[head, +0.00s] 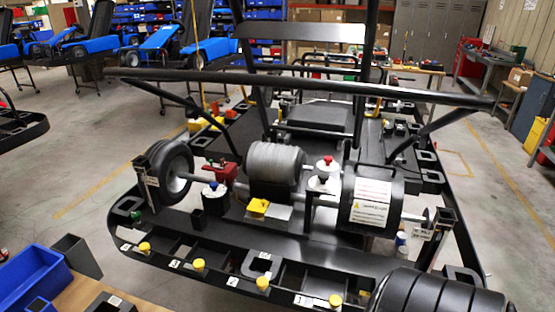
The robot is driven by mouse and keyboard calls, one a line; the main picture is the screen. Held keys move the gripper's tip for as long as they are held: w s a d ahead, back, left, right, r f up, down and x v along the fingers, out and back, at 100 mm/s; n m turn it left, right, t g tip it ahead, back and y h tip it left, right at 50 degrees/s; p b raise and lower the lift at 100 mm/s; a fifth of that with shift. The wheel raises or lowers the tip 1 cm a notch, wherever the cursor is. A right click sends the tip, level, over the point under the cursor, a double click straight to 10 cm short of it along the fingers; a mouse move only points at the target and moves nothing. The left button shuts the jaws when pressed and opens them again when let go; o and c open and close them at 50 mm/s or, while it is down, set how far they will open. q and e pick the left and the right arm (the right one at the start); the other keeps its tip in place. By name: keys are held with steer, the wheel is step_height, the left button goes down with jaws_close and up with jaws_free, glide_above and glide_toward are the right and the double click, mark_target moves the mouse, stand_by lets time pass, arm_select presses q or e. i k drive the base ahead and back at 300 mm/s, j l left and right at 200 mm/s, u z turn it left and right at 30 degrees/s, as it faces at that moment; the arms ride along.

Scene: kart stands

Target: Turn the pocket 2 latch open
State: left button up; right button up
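The black kart stand (190,238) fills the middle of the head view, with a row of pockets along its front edge. The label "2" (232,282) is on the front rail. A yellow knob (262,284) sits just to its right, which looks like the pocket 2 latch; I cannot tell whether it is turned open or closed. Similar yellow knobs stand by label 1 (335,300), label 3 (198,265) and at the left end (144,248). Neither of my grippers is in view.
A wheel (168,172) and a black cylinder with a white label (370,203) sit on the shaft behind the pockets. Black tyres (440,295) stand at the front right. A blue bin (32,278) is at the lower left. Open floor lies left of the stand.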

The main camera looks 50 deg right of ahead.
mark_target(262, 282)
steer(key=k+j+z, duration=0.1)
steer(key=z, duration=0.35)
steer(key=k+j+z, duration=0.1)
steer(key=z, duration=0.35)
steer(key=k+z, duration=0.1)
steer(key=z, duration=0.4)
